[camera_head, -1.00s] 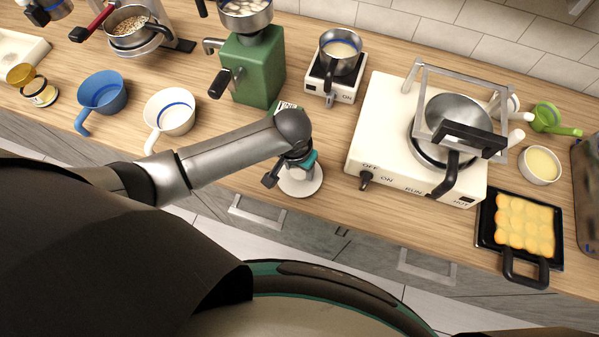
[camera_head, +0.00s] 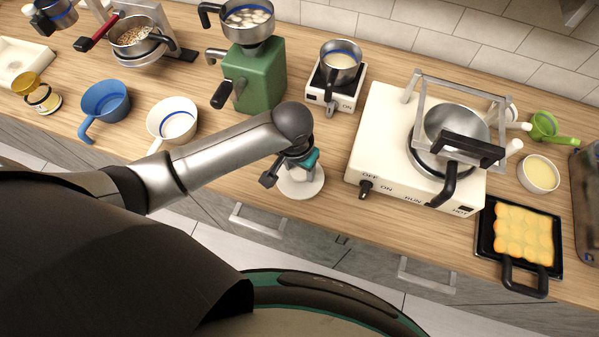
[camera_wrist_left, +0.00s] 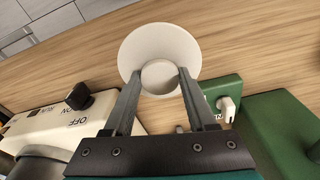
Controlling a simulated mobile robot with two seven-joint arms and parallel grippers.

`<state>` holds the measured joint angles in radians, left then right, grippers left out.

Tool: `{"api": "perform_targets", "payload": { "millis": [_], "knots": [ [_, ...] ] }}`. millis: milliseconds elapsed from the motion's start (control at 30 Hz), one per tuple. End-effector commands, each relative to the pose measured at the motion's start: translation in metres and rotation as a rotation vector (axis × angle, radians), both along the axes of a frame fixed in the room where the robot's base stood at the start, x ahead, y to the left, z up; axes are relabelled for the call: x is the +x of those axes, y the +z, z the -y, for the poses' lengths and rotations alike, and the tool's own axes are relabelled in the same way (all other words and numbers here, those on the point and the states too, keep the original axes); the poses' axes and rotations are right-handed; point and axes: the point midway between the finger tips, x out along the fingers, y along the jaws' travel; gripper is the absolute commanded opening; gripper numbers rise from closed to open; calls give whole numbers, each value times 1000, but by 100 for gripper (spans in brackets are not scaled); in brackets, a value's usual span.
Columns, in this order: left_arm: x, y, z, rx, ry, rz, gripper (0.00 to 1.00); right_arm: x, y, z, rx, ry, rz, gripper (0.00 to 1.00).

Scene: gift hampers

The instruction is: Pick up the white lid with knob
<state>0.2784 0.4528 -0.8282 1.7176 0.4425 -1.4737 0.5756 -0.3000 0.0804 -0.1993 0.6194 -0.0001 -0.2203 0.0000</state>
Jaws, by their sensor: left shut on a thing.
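The white lid with knob (camera_head: 301,183) is a round white disc near the front edge of the wooden counter. In the left wrist view the lid (camera_wrist_left: 158,42) shows its wide disc, with the round knob (camera_wrist_left: 159,77) between my fingertips. My left gripper (camera_head: 297,168) points down over the lid and hides part of it. In the left wrist view my left gripper (camera_wrist_left: 159,82) is shut on the knob, one finger on each side. I cannot tell whether the lid is clear of the counter. My right gripper is not in view.
A green grinder (camera_head: 262,75) stands behind the lid. A white stove (camera_head: 376,140) with a pot and metal frame is to the right. A white cup (camera_head: 172,121) and a blue cup (camera_head: 104,103) are to the left. A black tray of yellow food (camera_head: 522,237) is at far right.

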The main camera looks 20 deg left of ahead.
Motion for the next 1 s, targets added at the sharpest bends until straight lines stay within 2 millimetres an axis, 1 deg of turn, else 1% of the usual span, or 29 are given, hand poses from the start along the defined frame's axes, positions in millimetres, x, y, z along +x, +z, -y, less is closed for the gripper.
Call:
{"api": "perform_targets", "payload": {
  "millis": [33, 100, 300, 400, 500, 600, 733, 867, 1000],
  "knots": [
    [2, 18, 0, -2, -1, 7, 0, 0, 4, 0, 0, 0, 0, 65],
    [2, 40, 1, -4, -2, 7, 0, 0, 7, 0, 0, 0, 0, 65],
    [2, 97, 0, -2, -1, 7, 0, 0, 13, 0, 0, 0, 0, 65],
    [2, 119, 1, -2, -1, 6, 0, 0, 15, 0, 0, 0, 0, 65],
    [1, 136, 1, -2, 0, 4, 0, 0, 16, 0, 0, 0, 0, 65],
    [1, 146, 1, -3, -1, 2, 0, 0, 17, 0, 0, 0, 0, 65],
    [0, 153, 0, -1, 0, 1, 0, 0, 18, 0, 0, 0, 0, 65],
    [1, 151, 0, -1, 2, 3, 0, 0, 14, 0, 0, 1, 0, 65],
    [5, 143, -3, -5, 9, 10, 0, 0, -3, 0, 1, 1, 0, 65]
  ]
}}
